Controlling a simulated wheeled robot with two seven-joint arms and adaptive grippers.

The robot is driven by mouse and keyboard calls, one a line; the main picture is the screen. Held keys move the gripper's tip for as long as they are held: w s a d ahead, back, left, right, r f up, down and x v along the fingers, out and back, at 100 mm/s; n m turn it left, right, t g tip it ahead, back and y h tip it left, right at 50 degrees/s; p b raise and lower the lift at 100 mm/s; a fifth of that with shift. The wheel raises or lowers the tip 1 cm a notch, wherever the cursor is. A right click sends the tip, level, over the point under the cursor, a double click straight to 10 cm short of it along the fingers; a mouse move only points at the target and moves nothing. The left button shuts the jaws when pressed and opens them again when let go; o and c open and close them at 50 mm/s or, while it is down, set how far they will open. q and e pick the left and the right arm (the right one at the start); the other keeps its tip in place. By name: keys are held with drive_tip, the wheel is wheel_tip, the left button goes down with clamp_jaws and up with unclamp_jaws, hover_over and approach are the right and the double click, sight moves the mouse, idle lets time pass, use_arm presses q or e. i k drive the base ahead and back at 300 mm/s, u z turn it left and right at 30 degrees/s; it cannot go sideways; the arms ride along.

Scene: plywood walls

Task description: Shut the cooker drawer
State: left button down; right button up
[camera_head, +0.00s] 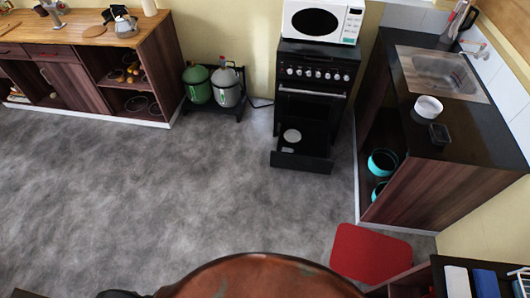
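The black cooker (311,103) stands against the back wall, right of centre. Its bottom drawer (301,163) is pulled out toward me, low above the floor. A round white dish (292,135) and a smaller pale item (287,150) lie inside it. The oven door above the drawer looks shut. Neither of my grippers shows in the view.
Grey floor (150,200) lies clear before the drawer. A red mat (371,254) is at lower right. The sink counter (445,150) stands right of the cooker, gas bottles (197,86) left. A round reddish-brown surface (262,278) fills the near bottom edge.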

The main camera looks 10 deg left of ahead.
sight(312, 153)
drive_tip(key=u, duration=0.2)
drive_tip(key=i, duration=0.65)
drive_tip(key=z, duration=0.7)
drive_tip(key=i, duration=0.55)
drive_tip(key=z, duration=0.55)
